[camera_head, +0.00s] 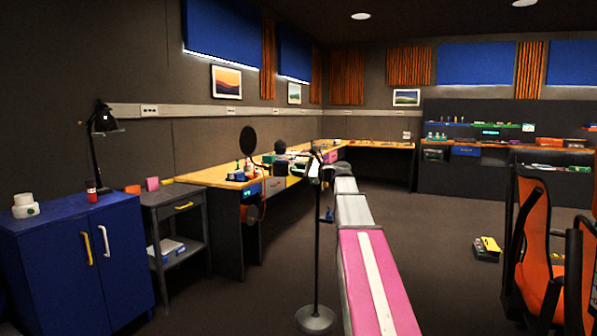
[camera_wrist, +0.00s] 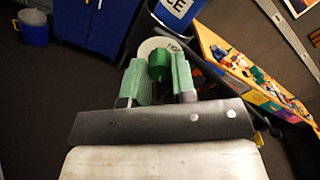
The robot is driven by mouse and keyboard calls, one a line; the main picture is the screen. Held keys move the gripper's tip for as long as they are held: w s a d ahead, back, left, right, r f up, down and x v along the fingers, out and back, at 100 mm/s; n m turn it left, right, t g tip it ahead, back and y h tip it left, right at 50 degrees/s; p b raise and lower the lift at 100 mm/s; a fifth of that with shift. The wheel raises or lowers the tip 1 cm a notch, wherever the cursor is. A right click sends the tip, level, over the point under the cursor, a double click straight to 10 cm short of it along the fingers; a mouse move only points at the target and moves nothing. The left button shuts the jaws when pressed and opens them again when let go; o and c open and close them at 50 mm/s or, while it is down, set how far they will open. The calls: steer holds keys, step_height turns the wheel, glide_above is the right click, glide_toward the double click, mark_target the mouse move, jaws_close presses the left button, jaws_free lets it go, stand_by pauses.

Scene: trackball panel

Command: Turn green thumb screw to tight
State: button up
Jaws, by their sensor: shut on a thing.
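The green thumb screw (camera_wrist: 159,68) shows in the wrist view, with a pale round disc (camera_wrist: 151,45) behind it. Some dark lettering is on the disc, too small to read. My gripper (camera_wrist: 158,63) has two green fingers, one on each side of the screw, and is shut on it. In the head view my pink and grey arm reaches away toward a dark stand (camera_head: 317,230) with a round base. Small pale parts show at the top of the stand. The screw and my fingers cannot be made out there.
A long wooden workbench (camera_head: 215,176) with several tools runs along the left wall. A blue cabinet (camera_head: 75,255) and a grey side table (camera_head: 173,210) stand at the left. Orange chairs (camera_head: 535,240) stand at the right. The floor (camera_head: 455,285) between is mostly clear.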

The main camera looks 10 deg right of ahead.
steer(key=n, duration=2.4)
steer(key=shift+f, duration=0.2)
stand_by(0.4)
steer(key=o, duration=0.9)
steer(key=v, duration=1)
steer(key=shift+s+d, duration=0.25)
steer(key=shift+d, duration=0.05)
